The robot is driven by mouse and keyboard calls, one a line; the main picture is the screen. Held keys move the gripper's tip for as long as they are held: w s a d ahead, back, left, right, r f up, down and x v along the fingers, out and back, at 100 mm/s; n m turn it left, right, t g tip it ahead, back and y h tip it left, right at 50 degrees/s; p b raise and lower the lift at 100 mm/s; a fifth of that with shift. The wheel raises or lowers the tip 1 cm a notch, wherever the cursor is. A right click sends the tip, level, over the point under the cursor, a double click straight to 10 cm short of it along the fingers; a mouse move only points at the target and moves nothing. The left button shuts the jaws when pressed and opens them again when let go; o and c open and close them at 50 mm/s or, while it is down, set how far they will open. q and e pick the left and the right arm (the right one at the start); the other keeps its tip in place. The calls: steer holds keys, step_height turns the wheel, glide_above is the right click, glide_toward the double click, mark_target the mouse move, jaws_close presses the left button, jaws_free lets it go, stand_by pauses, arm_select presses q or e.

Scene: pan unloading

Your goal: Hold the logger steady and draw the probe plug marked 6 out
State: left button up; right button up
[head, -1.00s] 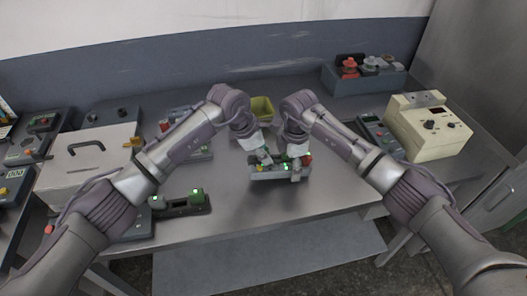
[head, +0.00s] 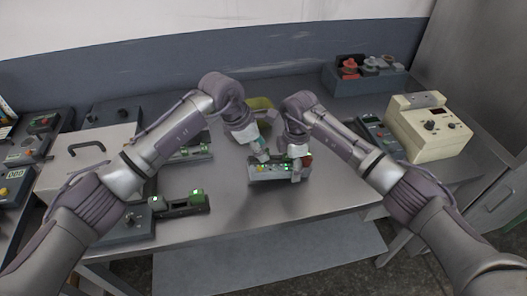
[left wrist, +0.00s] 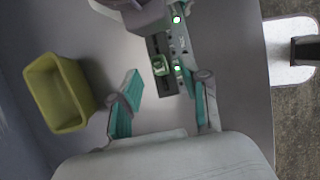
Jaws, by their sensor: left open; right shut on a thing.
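The logger (head: 267,180) is a small grey box with coloured parts and green lights near the front middle of the table. My right gripper (head: 297,178) is shut on its right end. My left gripper (head: 263,158) is open just above the logger's top, left of my right gripper. In the left wrist view, the logger (left wrist: 164,47) lies beyond the teal fingers (left wrist: 165,88). A green-topped plug (left wrist: 160,66) shows between and beyond the fingertips, apart from them. My right gripper hides part of the logger. I cannot read the number 6 on any plug.
An olive bin (head: 262,103) stands behind the logger, partly behind my left arm. A dark device with green lights (head: 182,206) sits left, near the front edge. A beige instrument (head: 428,128) and a grey rack (head: 364,80) stand right. Bare table lies between the left device and logger.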

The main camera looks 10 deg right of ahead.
arm_select(q)
steer(key=v, duration=0.8)
steer(key=shift+o, duration=0.7)
steer(key=shift+s+a+r, duration=0.1)
steer(key=shift+s+r, duration=0.05)
steer(key=s+d+r+m+g+h, duration=0.2)
steer(key=s+d+r+m+h, duration=0.15)
steer(key=s+d+h, duration=0.5)
steer(key=s+d+r+m+g+h, duration=0.2)
steer(key=s+d+m+h, duration=0.3)
steer(key=s+d, duration=0.6)
steer(key=w+a+f+n+t, duration=0.3)
steer(key=w+a+n+t, duration=0.3)
steer(key=n+t, duration=0.6)
steer(key=w+a+f+n+t+y, duration=0.1)
steer(key=a+f+n+t+y, duration=0.1)
steer(key=a+f+y, duration=0.2)
steer(key=w+a+f+n+t+y, duration=0.1)
steer(key=a+f+n+t+y, duration=0.2)
steer(key=a+f+y, duration=0.1)
steer(key=w+a+f+n+t+y, duration=0.2)
steer(key=a+f+y, duration=0.1)
steer(key=f+y, duration=0.1)
steer(key=shift+a+f+n+t+y, duration=0.35)
steer(key=shift+a+t, duration=0.05)
steer(key=shift+w, duration=0.35)
steer(key=x, duration=1.1)
steer(key=shift+f, duration=0.1)
